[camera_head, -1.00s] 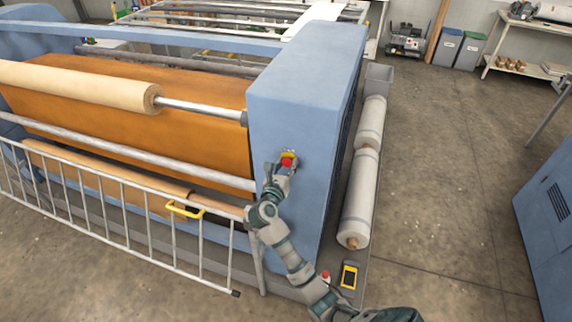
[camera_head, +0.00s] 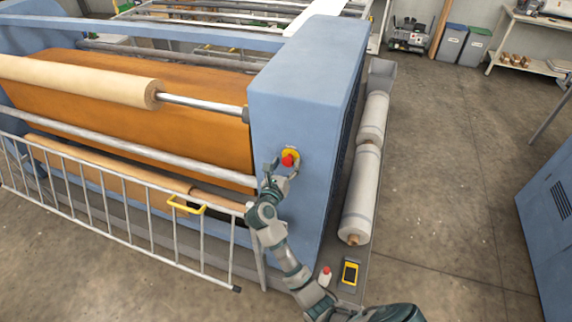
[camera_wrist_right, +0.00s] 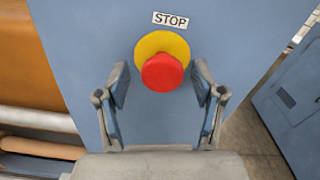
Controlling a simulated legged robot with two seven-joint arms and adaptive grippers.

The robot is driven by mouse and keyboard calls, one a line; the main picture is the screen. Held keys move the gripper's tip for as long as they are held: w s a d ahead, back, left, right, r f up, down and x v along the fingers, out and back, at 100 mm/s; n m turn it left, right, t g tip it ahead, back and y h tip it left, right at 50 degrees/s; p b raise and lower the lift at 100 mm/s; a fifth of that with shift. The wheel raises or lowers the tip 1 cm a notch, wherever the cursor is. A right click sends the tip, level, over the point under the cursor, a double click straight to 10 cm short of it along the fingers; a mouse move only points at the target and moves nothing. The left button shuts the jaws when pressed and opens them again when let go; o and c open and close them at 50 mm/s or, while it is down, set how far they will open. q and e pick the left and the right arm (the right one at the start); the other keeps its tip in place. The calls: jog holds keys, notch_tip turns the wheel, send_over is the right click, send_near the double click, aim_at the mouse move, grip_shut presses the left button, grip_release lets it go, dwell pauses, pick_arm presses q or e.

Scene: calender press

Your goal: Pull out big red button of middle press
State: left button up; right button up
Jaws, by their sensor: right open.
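The big red button (camera_head: 288,160) sits on a yellow round base on the blue end housing of the press (camera_head: 305,110). In the right wrist view the red button (camera_wrist_right: 162,72) stands out from its yellow disc (camera_wrist_right: 150,46), under a STOP label (camera_wrist_right: 170,19). My right gripper (camera_head: 285,167) is open just in front of and below the button. In the right wrist view its fingers (camera_wrist_right: 160,85) stand apart, one to each side of the button, with visible gaps. My left gripper is not in view.
A white railing (camera_head: 130,215) with a yellow handle (camera_head: 187,206) runs along the press front. Wrapped rolls (camera_head: 361,190) lie right of the housing. A yellow handheld device (camera_head: 349,272) and a small red-topped item (camera_head: 325,276) lie near my arm. Open floor (camera_head: 440,190) is at right.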

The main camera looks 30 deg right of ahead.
jog(key=shift+s, duration=0.1)
jog(key=v, duration=1.2)
